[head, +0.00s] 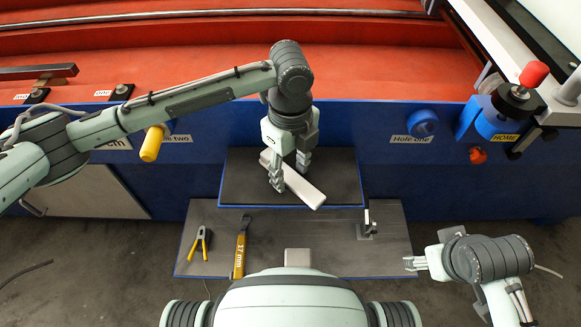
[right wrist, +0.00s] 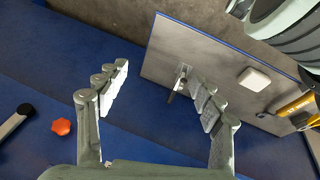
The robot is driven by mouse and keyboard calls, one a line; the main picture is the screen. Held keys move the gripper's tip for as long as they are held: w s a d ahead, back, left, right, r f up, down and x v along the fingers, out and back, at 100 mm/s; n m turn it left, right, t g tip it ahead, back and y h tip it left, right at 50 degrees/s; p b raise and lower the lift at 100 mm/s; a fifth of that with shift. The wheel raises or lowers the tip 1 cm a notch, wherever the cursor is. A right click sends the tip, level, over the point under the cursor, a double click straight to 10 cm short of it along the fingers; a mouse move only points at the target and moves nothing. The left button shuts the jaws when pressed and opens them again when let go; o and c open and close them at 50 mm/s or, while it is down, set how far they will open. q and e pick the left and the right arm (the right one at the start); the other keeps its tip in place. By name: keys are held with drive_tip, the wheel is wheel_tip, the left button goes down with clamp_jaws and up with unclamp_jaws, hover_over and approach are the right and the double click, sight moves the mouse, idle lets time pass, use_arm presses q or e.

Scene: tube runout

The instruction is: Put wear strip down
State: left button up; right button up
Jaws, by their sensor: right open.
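The wear strip is a pale, flat bar (head: 305,190) in the head view, slanting from upper left to lower right over the dark upper shelf (head: 340,170). My left gripper (head: 289,180) points down with one finger on each side of the strip and is shut on it. The strip's lower right end reaches the shelf's front edge. I cannot tell whether its underside touches the shelf. My right gripper (head: 412,262) is right of the lower tray; in the right wrist view it (right wrist: 162,98) is open, with nothing between its fingers.
The lower tray (head: 345,262) holds a yellow-handled clamp (head: 201,243), a yellow 17 mm wrench (head: 241,248), a pale block (head: 298,257) and a small metal bracket (head: 368,226). Behind is a blue panel with a yellow knob (head: 152,143), a blue knob (head: 422,124) and a red-topped lever (head: 533,75).

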sight(291, 176)
use_arm(q)
drive_tip(key=shift+r, duration=0.1)
wheel_tip(291, 176, up, 2)
drive_tip(key=shift+r, duration=0.15)
wheel_tip(291, 176, up, 10)
drive_tip(key=p, duration=0.1)
drive_tip(key=shift+p, duration=0.3)
use_arm(e)
drive_tip(key=x, duration=0.3)
drive_tip(key=shift+w+a+f, duration=0.25)
drive_tip(key=shift+a+f, duration=0.1)
drive_tip(key=shift+f, duration=0.05)
